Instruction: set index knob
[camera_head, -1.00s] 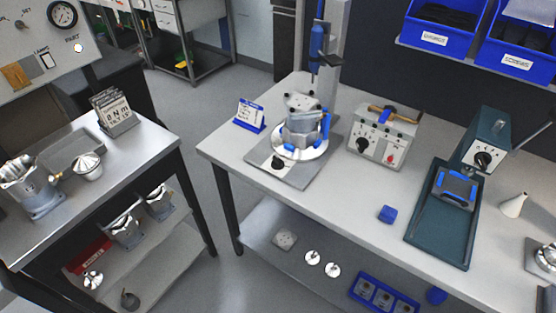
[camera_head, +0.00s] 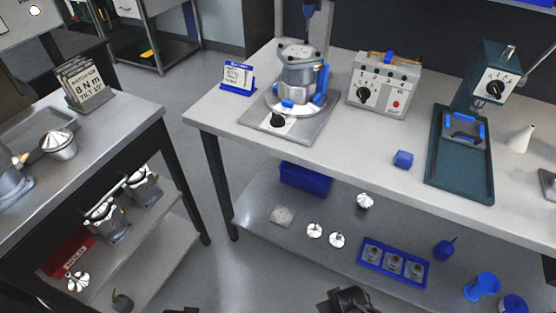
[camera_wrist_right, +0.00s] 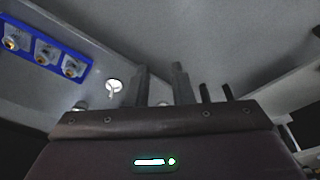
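A black index knob (camera_head: 278,120) sits on the front of the grey base plate (camera_head: 310,130) of a round fixture on the right bench. A grey metal housing (camera_head: 302,72) stands upright on the fixture's disc, with blue clamp parts beside it. I cannot read the knob's setting. My right gripper (camera_wrist_right: 161,85) shows in the right wrist view, its two fingers apart with nothing between them. A dark part of my right arm (camera_head: 347,301) shows at the bottom of the head view, well in front of the bench. Only a dark sliver at the bottom edge may be my left arm.
A control box (camera_head: 384,87) with a black knob and a green press (camera_head: 462,150) stand right of the fixture. A blue block (camera_head: 403,159) lies on the bench. A sign (camera_head: 238,77) stands left of the fixture. The lower shelf holds a blue tray (camera_head: 393,263) and small parts.

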